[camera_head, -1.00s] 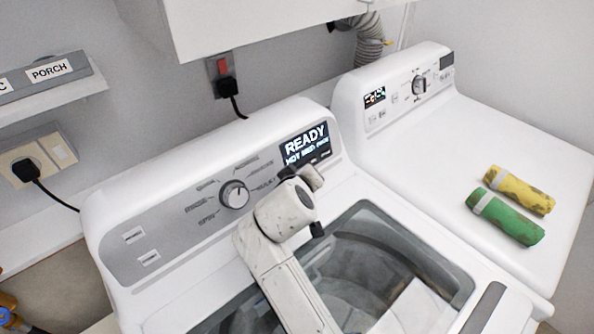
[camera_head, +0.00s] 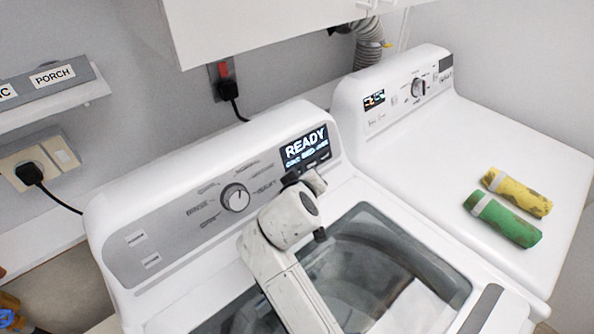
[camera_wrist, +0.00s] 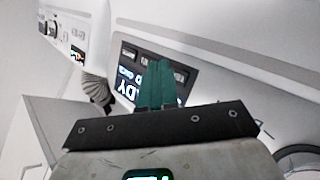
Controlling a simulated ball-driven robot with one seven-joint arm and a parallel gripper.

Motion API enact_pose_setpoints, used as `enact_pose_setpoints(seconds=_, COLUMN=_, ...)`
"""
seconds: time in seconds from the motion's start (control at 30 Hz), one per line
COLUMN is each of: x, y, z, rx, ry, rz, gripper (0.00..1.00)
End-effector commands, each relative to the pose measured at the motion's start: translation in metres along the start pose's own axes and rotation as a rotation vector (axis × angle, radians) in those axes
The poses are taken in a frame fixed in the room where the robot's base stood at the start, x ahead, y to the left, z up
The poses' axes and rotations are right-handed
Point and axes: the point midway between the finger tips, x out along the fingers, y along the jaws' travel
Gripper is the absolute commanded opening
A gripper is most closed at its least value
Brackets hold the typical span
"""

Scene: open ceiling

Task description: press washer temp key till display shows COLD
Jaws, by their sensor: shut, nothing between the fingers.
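The washer (camera_head: 150,210) has a control panel with a lit display (camera_head: 304,147) at its right end. The display reads READY, with a smaller second line too blurred to read surely; it seems to start with "CO". A row of small dark keys lies under the display (camera_wrist: 128,85), which is upside down in the wrist view. My gripper (camera_head: 292,178) is shut and empty at the panel's lower edge, just under the display. Its teal fingers (camera_wrist: 163,72) point at the key strip in the wrist view. I cannot tell whether they touch a key, or which key is temp.
A dial (camera_head: 235,197) sits left of the display. The washer's glass lid (camera_head: 385,260) lies below my arm. A dryer (camera_head: 440,130) stands at the right, with a yellow roll (camera_head: 517,192) and a green roll (camera_head: 503,220) on top. A white cabinet (camera_head: 260,25) hangs above.

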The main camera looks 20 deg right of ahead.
Motion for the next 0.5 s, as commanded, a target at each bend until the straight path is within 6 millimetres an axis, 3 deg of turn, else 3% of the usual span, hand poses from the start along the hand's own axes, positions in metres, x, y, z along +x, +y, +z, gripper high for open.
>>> enact_pose_setpoints(seconds=0.3, x=-0.001, y=0.001, z=0.001, rx=0.0, ry=0.0, rz=0.0, gripper=0.0)
enact_pose_setpoints(seconds=0.5, x=-0.013, y=0.01, z=0.007, rx=0.0, ry=-0.001, rz=0.0, gripper=0.0)
